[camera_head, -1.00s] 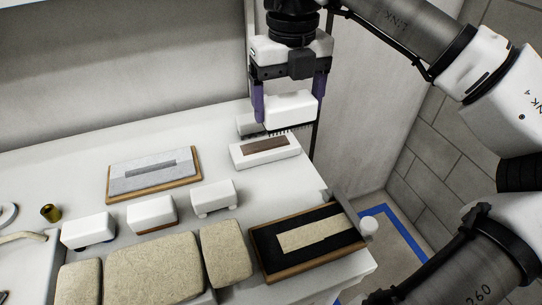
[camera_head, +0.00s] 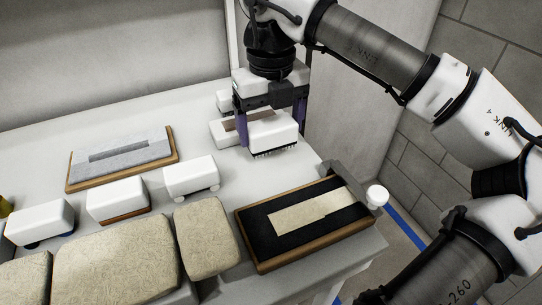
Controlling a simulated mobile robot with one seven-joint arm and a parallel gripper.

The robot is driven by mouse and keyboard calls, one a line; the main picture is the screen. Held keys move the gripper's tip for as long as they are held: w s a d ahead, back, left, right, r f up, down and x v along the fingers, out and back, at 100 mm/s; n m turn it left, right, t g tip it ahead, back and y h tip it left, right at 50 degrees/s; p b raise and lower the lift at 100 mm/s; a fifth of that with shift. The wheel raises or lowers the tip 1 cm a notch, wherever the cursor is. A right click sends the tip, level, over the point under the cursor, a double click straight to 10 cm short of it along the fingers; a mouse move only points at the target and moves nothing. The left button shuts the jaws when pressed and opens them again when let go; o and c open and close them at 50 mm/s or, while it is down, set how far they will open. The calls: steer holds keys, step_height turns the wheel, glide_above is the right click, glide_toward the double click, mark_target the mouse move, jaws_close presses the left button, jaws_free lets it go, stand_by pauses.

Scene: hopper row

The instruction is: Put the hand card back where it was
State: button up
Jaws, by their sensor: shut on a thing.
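The hand card (camera_head: 273,134) is a white block with a row of dark bristles along its underside. My gripper (camera_head: 271,122) is shut on it, with one purple finger at each end. It holds the card bristles down, above the counter, in front of a white holder with a brown strip (camera_head: 222,134). The card hides part of that holder. A wood-edged tray (camera_head: 262,265) with a black bed and a cream strip lies nearer the front, at the lower right of the card.
Three white blocks, one with a brown base (camera_head: 118,196), one with a blue underside (camera_head: 39,219) and one with small feet (camera_head: 191,175), stand at left. A grey slab on a wooden board (camera_head: 120,157) lies behind. Beige cushions (camera_head: 116,255) line the front. A white knob (camera_head: 377,195) sticks out right.

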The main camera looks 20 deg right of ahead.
mark_target(271, 143)
steer(key=shift+f+b, duration=1.3)
steer(key=shift+f, duration=0.85)
steer(key=shift+f, duration=0.25)
steer(key=o, duration=1)
steer(key=shift+r, duration=0.2)
step_height(271, 143, up, 12)
steer(key=p, duration=0.8)
